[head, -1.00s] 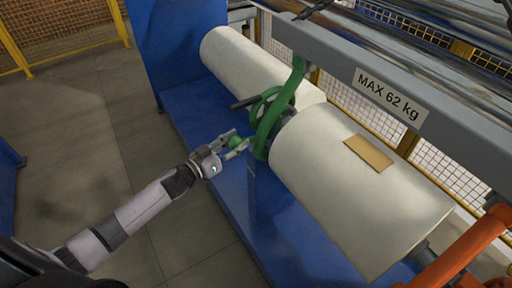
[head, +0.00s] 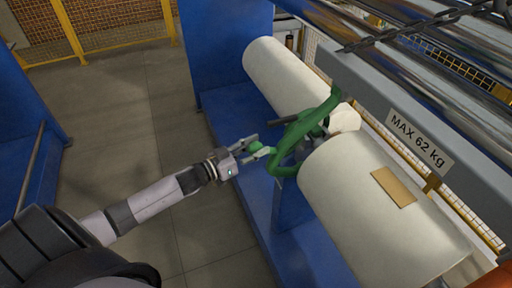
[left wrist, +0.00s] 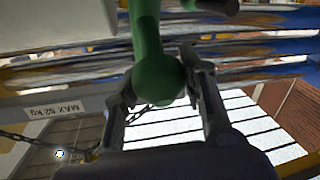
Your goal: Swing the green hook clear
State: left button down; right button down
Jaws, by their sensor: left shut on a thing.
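The green hook (head: 300,131) hangs from the grey beam (head: 370,97) and slants down to the left in the head view. Its curved lower part lies beside the near end of the large cream roll (head: 372,205). I cannot tell exactly how it sits against the roll's shaft. My left gripper (head: 257,149) is shut on the green ball knob of the hook. In the left wrist view the knob (left wrist: 158,80) sits between both fingers, with the green arm rising above it. My right gripper is not in view.
A second cream roll (head: 290,78) lies behind, over the blue frame (head: 228,50). A label reading MAX 62 kg (head: 417,138) is on the beam, and a tan patch (head: 393,188) is on the near roll. The grey floor (head: 120,120) at left is open.

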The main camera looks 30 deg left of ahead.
pick_arm(q)
jog(key=c, duration=1.4)
grip_release()
jog(key=shift+r, duration=0.3)
jog(key=o, duration=0.4)
jog(key=shift+f, duration=0.15)
jog(key=v, duration=1.2)
